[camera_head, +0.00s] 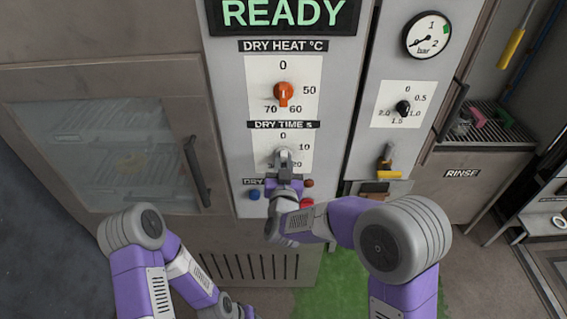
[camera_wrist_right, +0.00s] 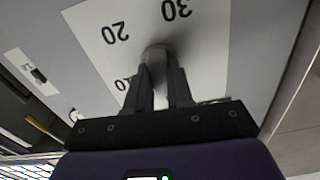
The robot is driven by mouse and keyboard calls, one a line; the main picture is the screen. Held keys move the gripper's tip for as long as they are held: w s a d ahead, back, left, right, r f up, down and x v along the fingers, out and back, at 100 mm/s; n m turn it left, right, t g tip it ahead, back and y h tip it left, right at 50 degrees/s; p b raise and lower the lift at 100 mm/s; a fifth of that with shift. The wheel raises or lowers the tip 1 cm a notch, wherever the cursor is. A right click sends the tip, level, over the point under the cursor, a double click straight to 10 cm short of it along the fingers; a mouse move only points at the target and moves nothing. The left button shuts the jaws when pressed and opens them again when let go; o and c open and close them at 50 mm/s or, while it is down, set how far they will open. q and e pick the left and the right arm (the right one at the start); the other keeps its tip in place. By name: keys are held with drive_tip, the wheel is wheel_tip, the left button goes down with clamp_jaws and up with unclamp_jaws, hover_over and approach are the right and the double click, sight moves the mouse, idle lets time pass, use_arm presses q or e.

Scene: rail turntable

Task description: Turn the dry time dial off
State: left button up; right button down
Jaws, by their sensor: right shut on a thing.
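The dry time dial is a grey knob on a white scale plate (camera_head: 262,147) marked 0 at the top, with 10 and 20 down the right side. My right gripper (camera_head: 284,162) is at the knob and covers most of it in the head view. In the right wrist view the grey knob (camera_wrist_right: 156,54) sits between the two dark fingers of my right gripper (camera_wrist_right: 158,78), which is shut on it. I cannot tell which number the knob points at. My left arm is at the lower left; its gripper is not in view.
An orange dry heat dial (camera_head: 284,93) sits just above, below the READY display (camera_head: 285,12). A blue button (camera_head: 254,194) and a red button (camera_head: 307,203) are close below. A black dial (camera_head: 403,108) and a gauge (camera_head: 427,35) are on the panel to the right.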

drive_tip(key=shift+n, duration=0.5)
drive_tip(key=c, duration=1)
unclamp_jaws()
drive_tip(key=s, duration=0.7)
drive_tip(key=shift+s, duration=0.25)
